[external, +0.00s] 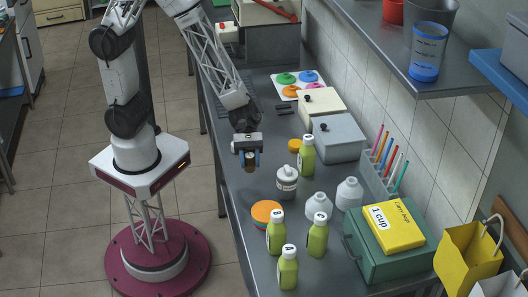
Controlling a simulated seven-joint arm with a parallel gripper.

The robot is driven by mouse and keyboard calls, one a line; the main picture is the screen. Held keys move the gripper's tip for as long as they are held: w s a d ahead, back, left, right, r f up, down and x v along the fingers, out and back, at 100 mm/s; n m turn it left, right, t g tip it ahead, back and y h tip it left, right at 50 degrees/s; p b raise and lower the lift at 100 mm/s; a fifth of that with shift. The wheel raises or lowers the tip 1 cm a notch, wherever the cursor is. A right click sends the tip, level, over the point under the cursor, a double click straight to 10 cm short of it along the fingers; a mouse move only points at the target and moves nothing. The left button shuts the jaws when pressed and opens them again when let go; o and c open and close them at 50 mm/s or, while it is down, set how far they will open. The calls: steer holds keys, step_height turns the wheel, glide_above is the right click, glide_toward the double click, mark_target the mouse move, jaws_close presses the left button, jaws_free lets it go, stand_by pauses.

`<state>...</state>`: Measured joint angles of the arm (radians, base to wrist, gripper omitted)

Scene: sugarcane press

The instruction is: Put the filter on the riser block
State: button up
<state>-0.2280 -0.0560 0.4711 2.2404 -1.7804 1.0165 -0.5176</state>
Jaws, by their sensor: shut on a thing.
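The held piece appears to be in the air, left of the white labelled bottle (287,184). I cannot single out the riser block with certainty. A low dark piece (284,109) lies on the counter behind the gripper, near the coloured discs.
Several green-juice bottles (276,234), white jugs (349,194) and an orange-topped round stack (266,212) crowd the front counter (231,214). Grey (338,138) and cream boxes (321,106) stand along the wall. A green box (384,255) is at front right. A shelf overhangs the right.

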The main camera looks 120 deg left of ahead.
steer(key=s+a+f+n+t+y, duration=0.1)
steer(key=s+a, duration=0.5)
steer(key=a, duration=0.5)
steer(key=s+a+n+t+y, duration=0.1)
steer(key=s+a, duration=0.6)
steer(key=a, duration=0.5)
steer(key=shift+a+f+n, duration=0.15)
steer(key=shift+f+n, duration=0.15)
steer(key=shift+f, duration=0.05)
steer(key=shift+w, duration=0.15)
glide_above(299, 145)
steer(key=shift+s+d+f, duration=0.15)
steer(key=shift+f, duration=0.2)
steer(key=shift+s+d+f, duration=0.15)
steer(key=shift+f, duration=0.2)
steer(key=shift+w+a+f, duration=0.1)
steer(key=shift+w+a, duration=0.15)
steer(key=shift+w, duration=0.2)
steer(key=shift+s+f, duration=0.1)
steer(key=shift+f, duration=1.6)
steer(key=shift+f, duration=0.15)
